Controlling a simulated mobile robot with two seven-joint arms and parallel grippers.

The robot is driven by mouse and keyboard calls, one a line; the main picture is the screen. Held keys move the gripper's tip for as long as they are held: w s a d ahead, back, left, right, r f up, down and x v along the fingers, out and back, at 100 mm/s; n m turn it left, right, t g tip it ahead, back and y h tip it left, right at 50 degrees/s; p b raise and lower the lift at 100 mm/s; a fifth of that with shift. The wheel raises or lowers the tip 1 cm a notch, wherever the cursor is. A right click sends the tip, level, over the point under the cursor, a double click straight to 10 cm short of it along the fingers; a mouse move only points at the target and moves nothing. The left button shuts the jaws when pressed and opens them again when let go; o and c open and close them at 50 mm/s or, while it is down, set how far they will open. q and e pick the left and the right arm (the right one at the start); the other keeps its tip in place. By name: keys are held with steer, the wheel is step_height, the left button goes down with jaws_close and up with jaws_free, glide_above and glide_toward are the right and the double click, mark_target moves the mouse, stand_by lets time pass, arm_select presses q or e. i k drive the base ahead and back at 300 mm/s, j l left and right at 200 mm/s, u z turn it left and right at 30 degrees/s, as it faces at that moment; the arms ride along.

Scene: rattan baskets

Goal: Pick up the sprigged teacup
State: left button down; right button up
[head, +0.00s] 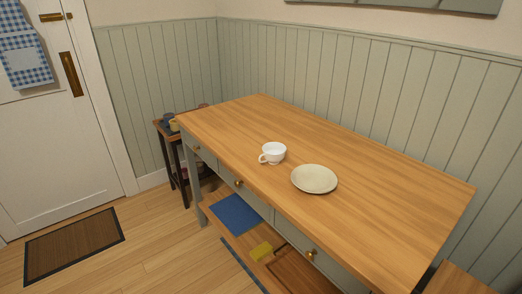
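A white teacup (273,152) stands upright on the wooden table (360,150), near its front edge. Its handle points to the left and toward the front. Any sprig pattern on it is too small to make out. A pale cream plate (314,179) lies flat on the table just to the right of the cup, apart from it. Neither of my grippers shows in the head view.
The table top is otherwise clear. Its drawers have brass knobs (311,253). A lower shelf holds a blue item (236,214) and a yellow item (261,252). A small dark side table (176,150) with several items stands beyond the left end. Panelled walls stand behind.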

mark_target(273, 152)
steer(key=i+j, duration=0.65)
steer(key=j, duration=0.25)
steer(key=i+j, duration=0.7)
steer(key=j, duration=0.2)
steer(key=i+j+z, duration=0.1)
steer(key=i+j, duration=0.2)
steer(key=j, duration=0.15)
steer(key=i+j, duration=0.65)
steer(key=j, duration=0.25)
